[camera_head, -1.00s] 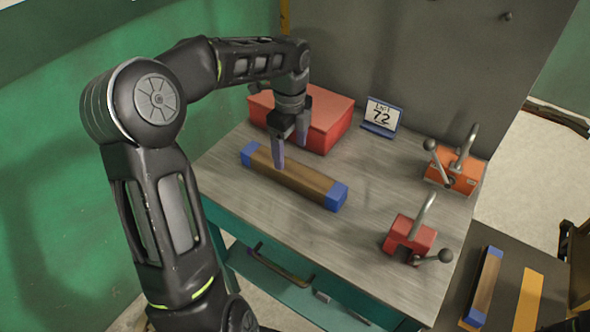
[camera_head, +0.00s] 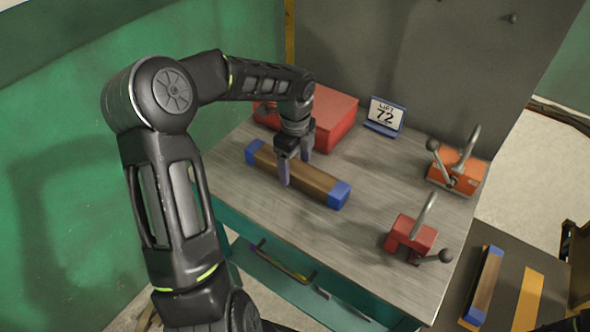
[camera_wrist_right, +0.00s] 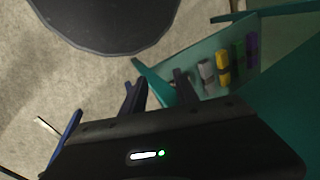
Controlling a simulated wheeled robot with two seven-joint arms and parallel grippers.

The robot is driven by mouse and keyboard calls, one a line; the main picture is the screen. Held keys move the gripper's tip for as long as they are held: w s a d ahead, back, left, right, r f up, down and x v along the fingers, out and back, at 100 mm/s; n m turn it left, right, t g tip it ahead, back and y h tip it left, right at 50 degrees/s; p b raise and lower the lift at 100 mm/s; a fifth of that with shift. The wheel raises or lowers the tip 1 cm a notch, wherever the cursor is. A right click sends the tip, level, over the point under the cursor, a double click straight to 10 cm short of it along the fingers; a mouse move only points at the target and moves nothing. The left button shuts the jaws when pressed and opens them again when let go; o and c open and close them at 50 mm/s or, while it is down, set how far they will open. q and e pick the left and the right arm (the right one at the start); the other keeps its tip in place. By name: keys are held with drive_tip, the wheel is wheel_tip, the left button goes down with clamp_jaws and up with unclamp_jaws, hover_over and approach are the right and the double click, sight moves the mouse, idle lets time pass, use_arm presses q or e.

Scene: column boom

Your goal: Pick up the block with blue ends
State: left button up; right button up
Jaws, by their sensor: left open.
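The wooden block with blue ends (camera_head: 316,180) lies flat on the grey worktop, running from back left to front right. My left gripper (camera_head: 296,168) points down over its left half, open. One finger is on the near side of the block and the other on the far side; contact cannot be told. The gripper hides a small part of the block. A second brown block with blue ends (camera_head: 486,284) lies on a dark surface at lower right. My right gripper (camera_wrist_right: 158,92) shows in the right wrist view, its fingers apart with nothing between them, away from the block.
A red box (camera_head: 335,118) stands behind the left gripper. An orange clamp (camera_head: 458,172) and a red clamp (camera_head: 411,238) sit at the right. The right wrist view shows a teal shelf (camera_wrist_right: 222,88) with several coloured pieces.

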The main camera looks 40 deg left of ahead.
use_arm(q)
drive_tip(key=shift+f, duration=0.75)
drive_tip(key=shift+c, duration=0.2)
clamp_jaws()
idle(0.5)
drive_tip(key=shift+r, duration=0.1)
